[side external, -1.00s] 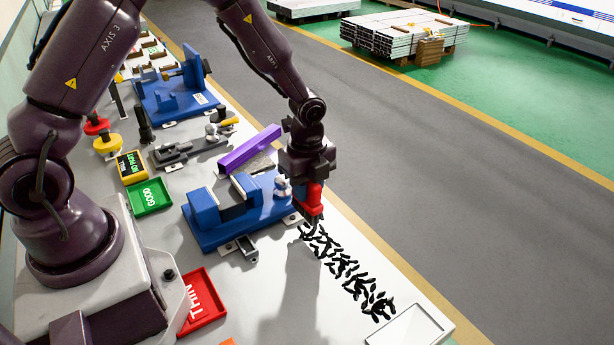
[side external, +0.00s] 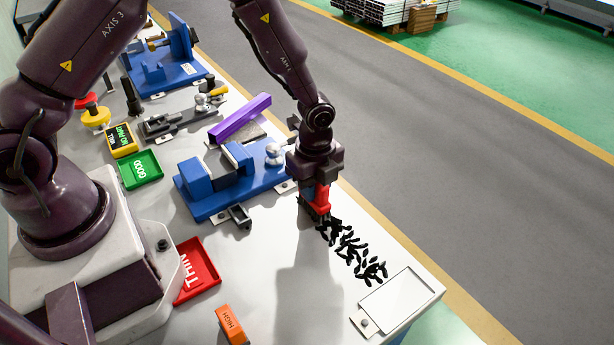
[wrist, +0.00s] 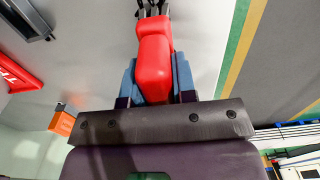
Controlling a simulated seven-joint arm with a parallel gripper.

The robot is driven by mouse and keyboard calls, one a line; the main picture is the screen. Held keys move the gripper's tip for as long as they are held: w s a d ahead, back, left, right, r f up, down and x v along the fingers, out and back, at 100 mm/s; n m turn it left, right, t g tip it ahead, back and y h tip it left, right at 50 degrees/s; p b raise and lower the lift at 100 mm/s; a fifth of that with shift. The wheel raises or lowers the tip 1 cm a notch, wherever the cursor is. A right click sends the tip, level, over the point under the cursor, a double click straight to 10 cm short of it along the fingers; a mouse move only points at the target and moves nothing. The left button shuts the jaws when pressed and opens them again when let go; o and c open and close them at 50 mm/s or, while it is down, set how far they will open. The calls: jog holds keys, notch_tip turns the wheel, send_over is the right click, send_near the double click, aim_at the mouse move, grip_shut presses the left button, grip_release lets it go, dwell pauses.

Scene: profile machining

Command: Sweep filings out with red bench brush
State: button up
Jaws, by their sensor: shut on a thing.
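My gripper (side external: 316,183) points down over the bench, shut on the red bench brush (side external: 322,196). The wrist view also shows the brush's red handle (wrist: 154,60) between the two blue fingers, with dark bristle tufts (wrist: 152,8) beyond it at the top edge. In the side view the bristles are down at the bench top, at the upper left end of a band of black filings (side external: 352,250). The band runs down and right toward a pale rectangular opening or tray (side external: 402,300) at the bench's near right corner. Whether the bristles press on the filings is hard to tell.
A blue vise (side external: 230,182) stands just left of my gripper, with a purple bar (side external: 240,118) behind it. A red THIN tray (side external: 196,268), a green GOOD tray (side external: 140,170) and an orange HIGH block (side external: 231,324) lie to the left. The bench's right edge runs close beside the filings.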

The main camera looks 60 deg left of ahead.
jog(key=shift+d, duration=8.4)
jog(key=d, duration=0.2)
jog(key=d+r, duration=0.1)
jog(key=d, duration=0.1)
jog(key=shift+s+d+r, duration=0.1)
jog(key=shift+d+r, duration=0.05)
jog(key=shift+r, duration=0.05)
grip_shut()
jog(key=shift+d+f, duration=0.15)
jog(key=shift+d, duration=0.35)
notch_tip(320, 180, up, 7)
jog(key=shift+a, duration=0.25)
